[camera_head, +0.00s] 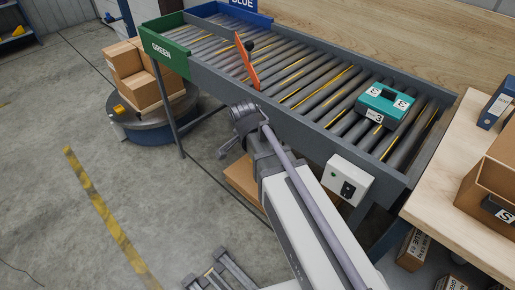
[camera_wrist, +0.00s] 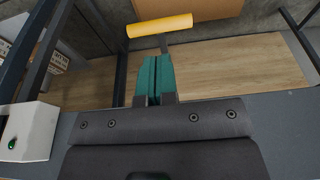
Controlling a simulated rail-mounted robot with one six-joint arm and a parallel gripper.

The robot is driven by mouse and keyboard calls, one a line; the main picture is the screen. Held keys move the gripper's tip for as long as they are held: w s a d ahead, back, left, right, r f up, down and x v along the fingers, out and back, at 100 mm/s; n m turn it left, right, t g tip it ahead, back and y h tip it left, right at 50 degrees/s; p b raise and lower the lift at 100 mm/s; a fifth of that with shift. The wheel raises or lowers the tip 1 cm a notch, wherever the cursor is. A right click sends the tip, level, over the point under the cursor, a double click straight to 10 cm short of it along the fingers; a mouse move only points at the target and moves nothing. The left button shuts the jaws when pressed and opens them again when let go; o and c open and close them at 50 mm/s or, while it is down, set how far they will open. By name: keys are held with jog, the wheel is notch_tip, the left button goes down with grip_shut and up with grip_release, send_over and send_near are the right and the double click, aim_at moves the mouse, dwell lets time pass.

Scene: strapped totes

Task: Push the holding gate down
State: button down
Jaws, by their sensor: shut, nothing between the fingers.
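The holding gate (camera_head: 246,64) is an orange panel standing up, slightly tilted, at the near side of the roller conveyor. A dark knob shows beside its upper part. A teal tote (camera_head: 385,105) with white labels sits on the rollers to the right, apart from the gate. My gripper (camera_wrist: 156,62) is shut, its two teal fingers together in the wrist view with nothing between them. In the head view my arm's end is below and in front of the gate, outside the conveyor's near rail; the fingers are not clear there. The gate is not recognisable in the wrist view.
The conveyor's near rail (camera_head: 292,125) lies between my arm and the rollers. A white control box (camera_head: 348,180) hangs below it and also shows in the wrist view (camera_wrist: 28,132). A yellow cylinder (camera_wrist: 160,25) on a stem stands beyond my fingers. Green (camera_head: 166,52) and blue lanes are at the far end.

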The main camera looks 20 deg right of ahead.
jog(key=p+v, duration=0.4)
jog(key=v, duration=0.2)
jog(key=shift+r+p, duration=0.4)
jog(key=shift+r, duration=0.05)
jog(key=shift+a, duration=0.1)
jog(key=s+d+r+n+g+y+p, duration=0.1)
jog(key=s+d+r+n+y+p, duration=0.1)
jog(key=s+r+n+p, duration=0.4)
jog(key=s+d+n, duration=0.1)
jog(key=s+n, duration=0.1)
jog(key=n, duration=0.3)
jog(key=shift+n, duration=0.4)
jog(key=shift+s, duration=0.1)
